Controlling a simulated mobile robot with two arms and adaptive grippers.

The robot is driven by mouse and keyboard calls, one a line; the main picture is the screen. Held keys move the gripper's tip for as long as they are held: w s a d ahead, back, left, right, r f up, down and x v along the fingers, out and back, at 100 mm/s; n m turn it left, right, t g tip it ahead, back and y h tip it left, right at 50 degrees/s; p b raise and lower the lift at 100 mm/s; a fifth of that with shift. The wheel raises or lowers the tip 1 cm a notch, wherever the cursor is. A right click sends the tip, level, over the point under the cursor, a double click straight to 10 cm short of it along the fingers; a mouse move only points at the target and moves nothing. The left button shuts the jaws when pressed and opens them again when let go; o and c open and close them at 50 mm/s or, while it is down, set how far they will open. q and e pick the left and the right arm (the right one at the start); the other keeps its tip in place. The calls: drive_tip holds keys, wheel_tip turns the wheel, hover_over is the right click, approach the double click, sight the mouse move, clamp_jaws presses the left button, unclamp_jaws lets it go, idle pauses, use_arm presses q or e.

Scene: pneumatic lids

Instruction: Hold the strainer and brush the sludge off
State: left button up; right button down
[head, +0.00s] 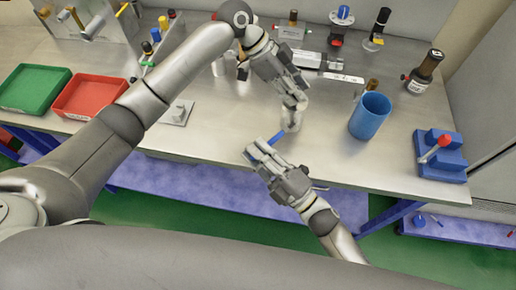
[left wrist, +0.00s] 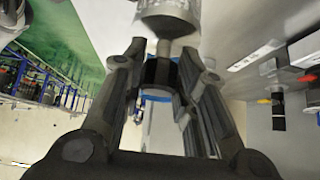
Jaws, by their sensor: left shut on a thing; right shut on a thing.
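My left gripper (head: 296,102) is shut on the strainer (head: 291,120), a pale grey cylinder hanging below its fingers above the front part of the bench. In the left wrist view the strainer (left wrist: 167,18) shows as a grey body on a thin stem, with a black part between the fingers. My right gripper (head: 266,166) is at the bench's front edge, shut on a blue brush (head: 264,147). The brush slants up and right towards the strainer's lower end; I cannot tell whether they touch. Sludge is too small to make out.
A blue cup (head: 370,117) stands right of the strainer. A blue fixture with a red-knobbed lever (head: 440,158) is at the right edge. A red tray (head: 90,97) and green tray (head: 33,90) lie left. A small grey plate (head: 176,113) lies left of the strainer.

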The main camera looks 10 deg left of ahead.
drive_tip(key=shift+f, duration=0.15)
drive_tip(key=shift+f, duration=0.25)
drive_tip(key=shift+s+d+f, duration=0.1)
drive_tip(key=shift+s+f, duration=0.15)
drive_tip(key=shift+f, duration=0.3)
drive_tip(key=shift+s+f, duration=0.2)
drive_tip(key=shift+f, duration=0.3)
drive_tip(key=shift+w+r, duration=0.15)
drive_tip(key=shift+r, duration=0.45)
drive_tip(key=shift+w+a+r, duration=0.2)
drive_tip(key=shift+r, duration=0.3)
drive_tip(key=shift+w+a+r, duration=0.15)
drive_tip(key=shift+a+r, duration=0.05)
drive_tip(key=shift+r, duration=0.3)
drive_tip(key=shift+w+r, duration=0.1)
drive_tip(key=shift+r, duration=0.95)
